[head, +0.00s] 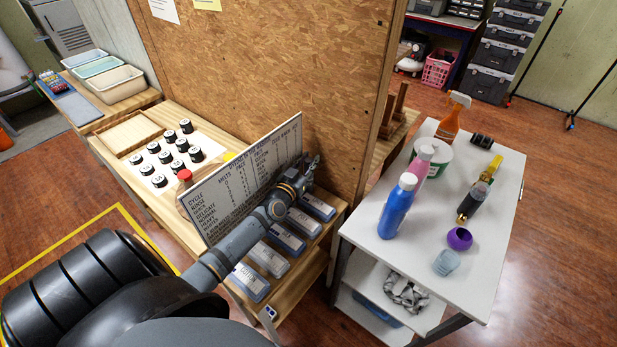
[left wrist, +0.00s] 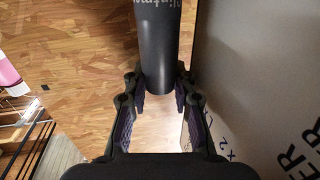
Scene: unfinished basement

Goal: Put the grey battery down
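The grey battery is a dark grey cylinder (left wrist: 160,45) with pale lettering near the top edge of the left wrist view. Its near end sits between the two finger pads of my left gripper (left wrist: 160,92), and the pads appear to press on its sides. Its far end runs out of the picture. In the head view my left gripper (head: 308,172) is by the right end of the lettered board, above the wooden bench. The battery cannot be made out clearly there. My right gripper is not in view.
The lettered board (head: 245,178) stands close beside the gripper. Labelled blue boxes (head: 268,259) line the wooden bench in front of it. Black jars (head: 165,157) stand behind it. The white cart (head: 380,262) at right holds bottles and a tub; its front left is bare.

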